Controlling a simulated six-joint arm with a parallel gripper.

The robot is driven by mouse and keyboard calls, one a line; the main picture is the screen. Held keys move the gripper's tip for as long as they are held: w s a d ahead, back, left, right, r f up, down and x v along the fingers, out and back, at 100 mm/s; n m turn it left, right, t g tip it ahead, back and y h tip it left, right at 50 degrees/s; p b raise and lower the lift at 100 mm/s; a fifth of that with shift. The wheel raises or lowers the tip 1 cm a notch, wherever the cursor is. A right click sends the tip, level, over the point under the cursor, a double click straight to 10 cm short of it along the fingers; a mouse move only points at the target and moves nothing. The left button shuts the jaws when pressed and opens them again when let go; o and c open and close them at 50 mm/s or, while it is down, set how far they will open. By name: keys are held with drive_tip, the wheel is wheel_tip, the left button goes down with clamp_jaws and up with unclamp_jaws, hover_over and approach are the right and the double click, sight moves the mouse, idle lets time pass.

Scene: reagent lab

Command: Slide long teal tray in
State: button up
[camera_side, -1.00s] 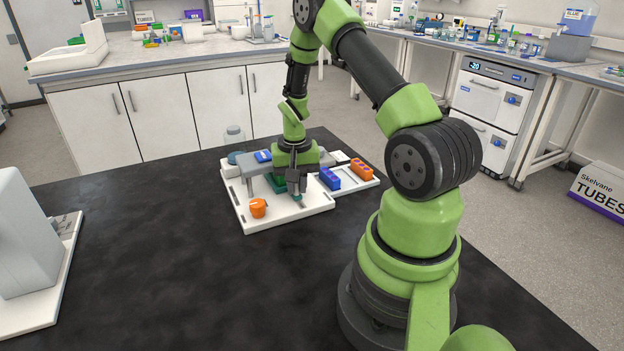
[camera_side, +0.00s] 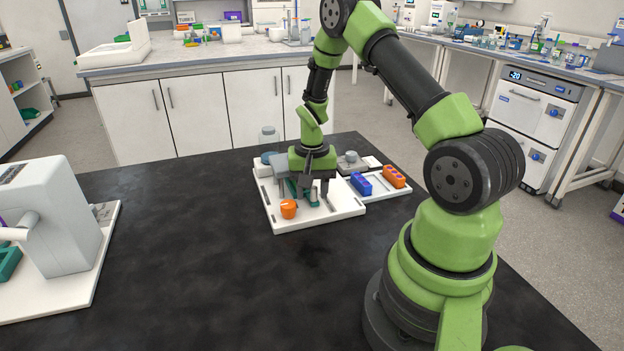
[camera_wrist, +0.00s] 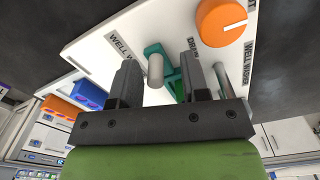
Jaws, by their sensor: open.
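A teal tray (camera_side: 313,199) lies low under the grey head of a white-based unit lettered "WELL WASHER"; only parts of it show. In the wrist view its teal frame (camera_wrist: 171,60) shows between and behind my fingers, beside a grey post (camera_wrist: 155,70). My gripper (camera_side: 316,193) points down over the white base (camera_side: 325,211), its two fingers apart around the tray's end area. I cannot tell whether they touch it. In the wrist view, the open fingers (camera_wrist: 162,64) hold nothing. Part of the tray is hidden by my fingers and the grey head.
An orange dial (camera_side: 288,208) stands left of my gripper on the base. Blue (camera_side: 361,184) and orange (camera_side: 394,176) blocks sit on a white plate to the right. A grey machine (camera_side: 60,215) with another teal piece (camera_side: 8,262) stands at the left. The black bench (camera_side: 200,260) between is clear.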

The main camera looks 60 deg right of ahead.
wheel_tip(320, 180, up, 9)
drive_tip(key=shift+f, duration=0.15)
drive_tip(key=shift+r, duration=0.5)
